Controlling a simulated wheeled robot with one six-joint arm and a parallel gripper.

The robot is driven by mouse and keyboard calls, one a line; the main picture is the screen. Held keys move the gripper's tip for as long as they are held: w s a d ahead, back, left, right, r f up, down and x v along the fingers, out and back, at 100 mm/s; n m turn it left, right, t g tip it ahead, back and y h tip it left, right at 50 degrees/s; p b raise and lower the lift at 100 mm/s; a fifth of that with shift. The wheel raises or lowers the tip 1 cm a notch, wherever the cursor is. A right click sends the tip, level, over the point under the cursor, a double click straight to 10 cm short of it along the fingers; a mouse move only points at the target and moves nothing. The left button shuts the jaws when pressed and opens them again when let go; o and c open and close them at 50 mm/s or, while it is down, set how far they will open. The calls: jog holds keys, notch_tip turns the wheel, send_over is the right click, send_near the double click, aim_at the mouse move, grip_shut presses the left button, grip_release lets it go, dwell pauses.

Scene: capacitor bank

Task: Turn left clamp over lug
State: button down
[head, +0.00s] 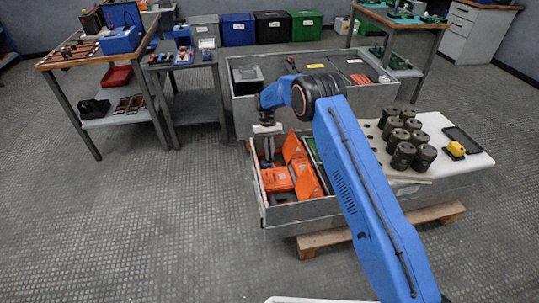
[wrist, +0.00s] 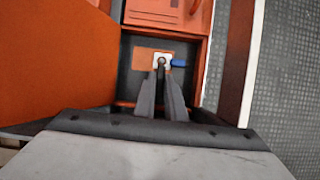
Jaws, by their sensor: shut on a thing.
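My gripper (head: 268,156) points down into the left end of the grey cabinet in the head view. In the wrist view my gripper (wrist: 161,70) has its two dark fingers close together at a small dark clamp piece (wrist: 161,61), and is shut on it. A pale metal lug plate (wrist: 166,55) lies under the fingertips, with a blue piece (wrist: 178,63) at its right and a copper-coloured strip (wrist: 145,58) at its left. The fingers hide part of the clamp, and I cannot tell how far it is turned.
An orange panel (wrist: 50,60) stands close on the left of the fingers in the wrist view. Orange covers (head: 277,179) fill part of the cabinet (head: 300,212). Dark cylinders (head: 403,152) stand on the white top at the right.

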jog(key=c, duration=2.1)
grip_release()
jog(key=v, duration=1.7)
jog(key=shift+w+r, duration=0.15)
